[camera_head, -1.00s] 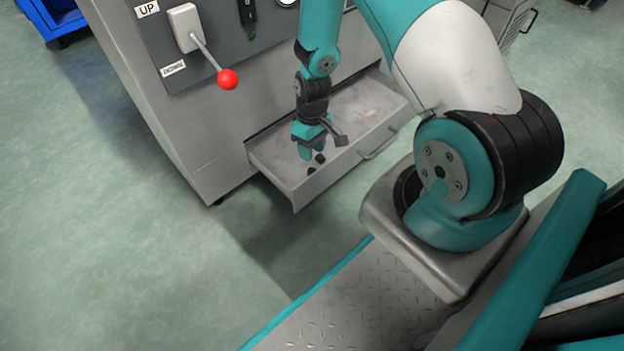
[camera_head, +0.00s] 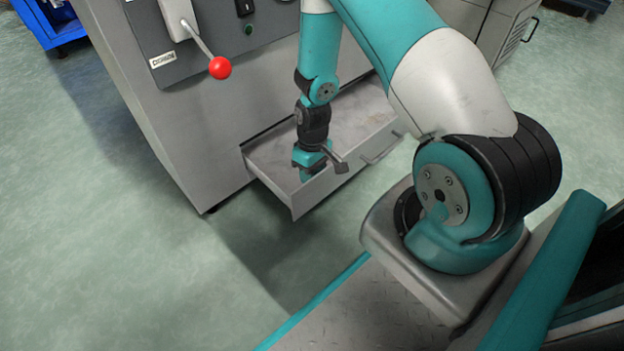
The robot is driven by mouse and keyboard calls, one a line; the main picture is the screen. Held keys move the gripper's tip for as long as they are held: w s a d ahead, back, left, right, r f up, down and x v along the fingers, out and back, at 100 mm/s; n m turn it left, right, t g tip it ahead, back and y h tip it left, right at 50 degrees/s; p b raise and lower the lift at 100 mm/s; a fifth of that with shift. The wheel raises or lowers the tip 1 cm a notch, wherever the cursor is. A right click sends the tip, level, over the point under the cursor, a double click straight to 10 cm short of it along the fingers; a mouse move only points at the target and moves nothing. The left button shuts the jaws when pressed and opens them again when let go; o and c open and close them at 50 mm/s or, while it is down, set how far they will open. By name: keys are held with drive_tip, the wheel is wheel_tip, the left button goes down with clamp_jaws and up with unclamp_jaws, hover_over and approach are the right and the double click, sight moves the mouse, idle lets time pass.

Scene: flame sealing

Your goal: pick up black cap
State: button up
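My gripper (camera_head: 306,174), teal and black, points down into the left end of the open grey drawer (camera_head: 330,186). Its fingertips are low, close to the drawer floor and partly hidden by the drawer's front wall. I cannot tell whether the fingers are open or shut. No black cap can be made out now; the gripper and the front wall cover the spot where small black pieces showed earlier.
The drawer sticks out of a grey machine (camera_head: 180,130) with a red-knobbed lever (camera_head: 220,68). The drawer's right part looks mostly clear. A blue cart (camera_head: 50,25) stands at the far left. The green floor at left is free.

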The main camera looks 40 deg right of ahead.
drive_tip(key=c, duration=0.4)
drive_tip(key=shift+r, duration=0.1)
